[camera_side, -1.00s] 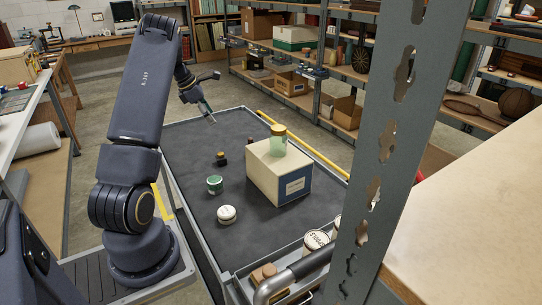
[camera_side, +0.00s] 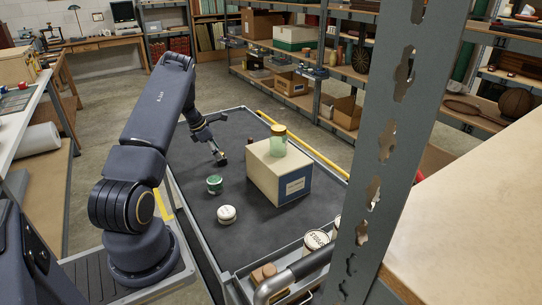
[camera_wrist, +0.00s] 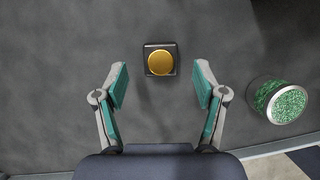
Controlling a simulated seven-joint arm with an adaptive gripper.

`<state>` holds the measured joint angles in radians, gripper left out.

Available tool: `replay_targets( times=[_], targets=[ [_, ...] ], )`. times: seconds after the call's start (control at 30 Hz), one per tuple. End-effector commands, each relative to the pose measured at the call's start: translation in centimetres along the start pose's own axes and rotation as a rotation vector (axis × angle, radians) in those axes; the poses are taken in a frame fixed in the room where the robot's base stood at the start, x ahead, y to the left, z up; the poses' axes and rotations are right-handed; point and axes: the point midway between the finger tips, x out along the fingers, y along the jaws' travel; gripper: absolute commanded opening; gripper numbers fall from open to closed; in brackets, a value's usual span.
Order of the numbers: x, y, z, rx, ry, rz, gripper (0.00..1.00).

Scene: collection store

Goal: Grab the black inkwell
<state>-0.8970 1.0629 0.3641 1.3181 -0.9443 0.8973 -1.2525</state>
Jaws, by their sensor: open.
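The black inkwell (camera_wrist: 148,62) is a small square block with a round gold cap, standing upright on the dark cart top in the wrist view. My gripper (camera_wrist: 161,82) is open, with its two teal-padded fingers apart. The inkwell sits centred between the finger lines, level with or just beyond the tips. No contact shows.
A green jar (camera_side: 214,185) stands close by; it is at the right in the wrist view (camera_wrist: 284,104). A white-lidded round item (camera_side: 227,214) lies nearer. A cream box (camera_side: 265,174) carries a gold-lidded green jar (camera_side: 279,141). A small dark red object (camera_side: 250,141) is behind.

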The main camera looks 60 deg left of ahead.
Motion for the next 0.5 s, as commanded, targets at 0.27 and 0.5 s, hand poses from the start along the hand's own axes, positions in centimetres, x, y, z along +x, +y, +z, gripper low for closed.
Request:
replay_targets(
  times=[0.27,0.5],
  targets=[
    [3.6,-0.1,0.1,0.001,0.001,-0.002,0.71],
    [3.6,-0.1,0.1,0.001,0.0,-0.001,0.69]
  ],
)
